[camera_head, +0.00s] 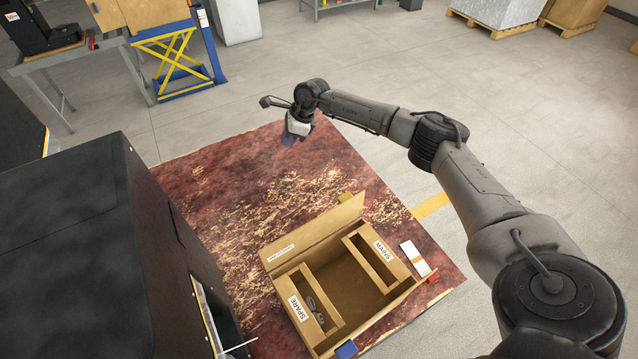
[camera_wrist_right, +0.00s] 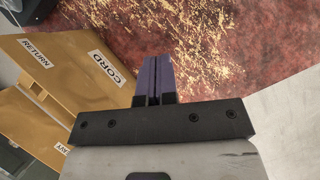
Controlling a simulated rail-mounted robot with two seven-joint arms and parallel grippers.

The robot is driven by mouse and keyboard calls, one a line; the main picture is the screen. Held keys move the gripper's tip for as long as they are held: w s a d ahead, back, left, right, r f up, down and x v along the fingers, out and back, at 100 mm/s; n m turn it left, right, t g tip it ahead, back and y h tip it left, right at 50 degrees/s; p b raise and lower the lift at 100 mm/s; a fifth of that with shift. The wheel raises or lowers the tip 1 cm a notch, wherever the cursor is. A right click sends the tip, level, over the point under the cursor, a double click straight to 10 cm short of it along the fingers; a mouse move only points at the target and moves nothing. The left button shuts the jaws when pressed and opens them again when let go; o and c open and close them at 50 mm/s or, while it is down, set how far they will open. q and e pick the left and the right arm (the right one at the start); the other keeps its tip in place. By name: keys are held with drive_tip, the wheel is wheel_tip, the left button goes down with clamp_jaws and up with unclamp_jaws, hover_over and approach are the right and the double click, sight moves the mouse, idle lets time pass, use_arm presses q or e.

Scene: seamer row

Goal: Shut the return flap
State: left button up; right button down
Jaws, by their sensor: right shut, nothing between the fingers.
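The open cardboard box (camera_head: 352,280) stands on the red table top, with compartments labelled SPARE and MAINS. Its long flap (camera_head: 318,232) stands raised along the far edge, with a small label at its left end. My right gripper (camera_head: 289,138) is beyond the box, above the far part of the table top and apart from the flap. In the right wrist view its purple fingers (camera_wrist_right: 154,78) are together and empty. My left gripper is out of view.
A dark cable lies in the SPARE compartment. A white card (camera_head: 415,259) lies right of the box, and a blue item (camera_head: 346,349) sits at its near edge. A black machine (camera_head: 100,240) stands close on the left. The table top (camera_head: 215,190) beyond the box is clear.

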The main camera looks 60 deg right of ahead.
drive_tip(key=s+d+n+g+h, duration=0.25)
drive_tip(key=s+n+g, duration=0.25)
drive_tip(key=s+g, duration=0.45)
drive_tip(key=s+a+f+t+p, duration=0.1)
drive_tip(key=s+a+f+p, duration=0.2)
drive_tip(key=s+f, duration=0.6)
drive_tip(key=shift+f+n+y+p, duration=0.25)
drive_tip(key=shift+n+y+p, duration=0.1)
drive_tip(key=shift+p, duration=0.65)
drive_tip(key=shift+t, duration=0.25)
